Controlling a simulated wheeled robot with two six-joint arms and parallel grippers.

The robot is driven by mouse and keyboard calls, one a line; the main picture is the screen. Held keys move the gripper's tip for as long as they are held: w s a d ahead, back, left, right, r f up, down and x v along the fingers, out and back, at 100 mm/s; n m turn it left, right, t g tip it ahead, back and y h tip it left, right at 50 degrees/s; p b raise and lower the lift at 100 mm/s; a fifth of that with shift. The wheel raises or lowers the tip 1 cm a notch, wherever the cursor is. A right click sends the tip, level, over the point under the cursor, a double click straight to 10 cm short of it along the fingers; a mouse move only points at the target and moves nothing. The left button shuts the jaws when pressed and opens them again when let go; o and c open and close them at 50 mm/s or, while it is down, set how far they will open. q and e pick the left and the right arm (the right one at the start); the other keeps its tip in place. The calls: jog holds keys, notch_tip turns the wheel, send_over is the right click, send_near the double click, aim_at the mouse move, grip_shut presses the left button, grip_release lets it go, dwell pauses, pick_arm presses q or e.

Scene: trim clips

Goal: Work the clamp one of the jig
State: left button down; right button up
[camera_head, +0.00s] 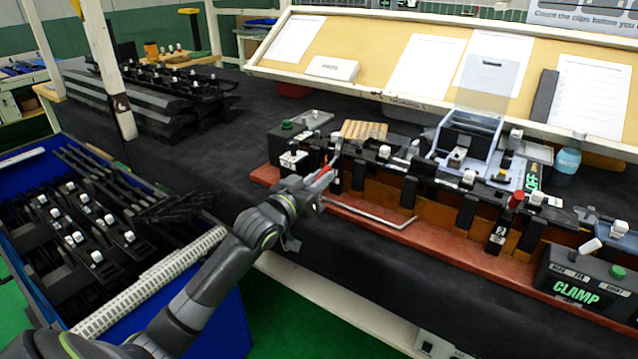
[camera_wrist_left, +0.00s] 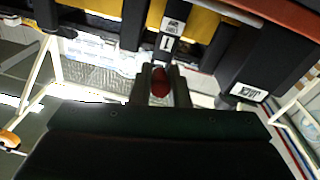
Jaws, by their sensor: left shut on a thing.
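The jig (camera_head: 440,235) is a long fixture on a red-brown base across the workbench. Clamp one, a dark post with a white label reading 1 (camera_wrist_left: 167,43), shows in the left wrist view. Its red handle (camera_wrist_left: 160,82) sits between my fingers; a bit of red also shows at the gripper in the head view. My left gripper (camera_head: 318,184) is at the left end of the jig, shut on this handle; it also shows in the left wrist view (camera_wrist_left: 160,90). Another clamp with a red knob (camera_head: 517,200) stands upright further right. My right gripper is not in view.
A control box marked CLAMP (camera_head: 577,291) stands at the jig's right end. A blue bin (camera_head: 225,315) of black trim parts is at the left. A bent light rod (camera_head: 375,217) lies along the jig's front. Dark bench surface (camera_head: 215,150) behind my gripper is clear.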

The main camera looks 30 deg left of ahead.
pick_arm(q)
jog(key=shift+f, duration=0.1)
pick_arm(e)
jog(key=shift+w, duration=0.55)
pick_arm(q)
jog(key=c, duration=1.4)
grip_release()
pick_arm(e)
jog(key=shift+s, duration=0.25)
